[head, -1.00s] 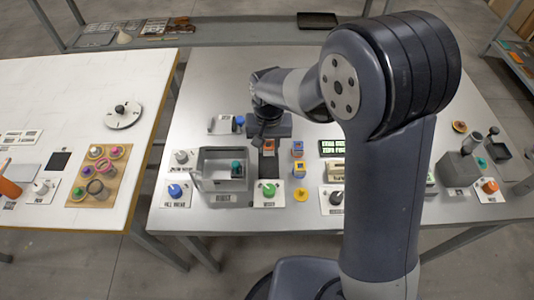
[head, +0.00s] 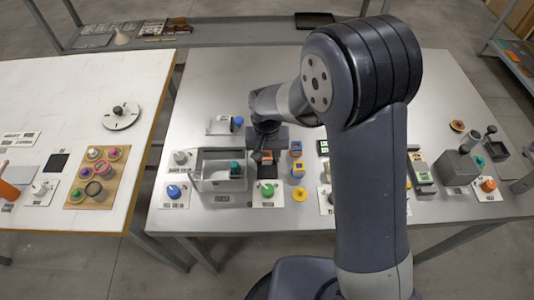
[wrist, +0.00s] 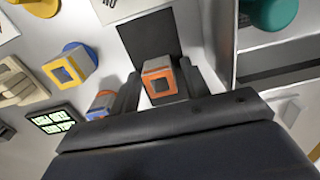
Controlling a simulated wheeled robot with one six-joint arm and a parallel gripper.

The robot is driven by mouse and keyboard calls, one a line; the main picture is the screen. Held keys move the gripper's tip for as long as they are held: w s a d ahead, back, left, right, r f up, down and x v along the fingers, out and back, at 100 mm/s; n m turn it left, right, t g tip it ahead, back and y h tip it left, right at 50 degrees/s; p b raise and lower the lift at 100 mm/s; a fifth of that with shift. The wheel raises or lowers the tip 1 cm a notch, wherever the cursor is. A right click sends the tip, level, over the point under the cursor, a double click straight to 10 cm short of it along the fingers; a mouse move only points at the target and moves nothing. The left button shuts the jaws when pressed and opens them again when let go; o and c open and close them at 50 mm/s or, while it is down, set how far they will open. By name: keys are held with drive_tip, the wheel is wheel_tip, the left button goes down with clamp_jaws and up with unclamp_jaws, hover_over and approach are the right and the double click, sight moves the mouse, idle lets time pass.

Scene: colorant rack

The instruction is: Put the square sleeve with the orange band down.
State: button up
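The square sleeve with the orange band (wrist: 160,82) is between my fingertips in the wrist view. It is grey with an orange square rim around its opening. It also shows below my gripper in the head view (head: 266,157). My gripper (wrist: 158,80) appears shut on it, the tips close against its two sides, with a pale gap beside its near part. A dark square pad (wrist: 146,38) lies just beyond the sleeve; it also shows in the head view (head: 267,172). Whether the sleeve touches the surface I cannot tell.
A blue-and-yellow sleeve (wrist: 70,66) and a blue-and-orange one (wrist: 102,103) stand to the left in the wrist view. A grey open box (head: 212,184) is left of the pad in the head view. A green knob (head: 267,189) sits on the near side.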

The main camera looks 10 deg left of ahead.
drive_tip(key=shift+o, duration=0.2)
wheel_tip(320, 180, up, 12)
drive_tip(key=shift+r, duration=0.15)
idle(0.4)
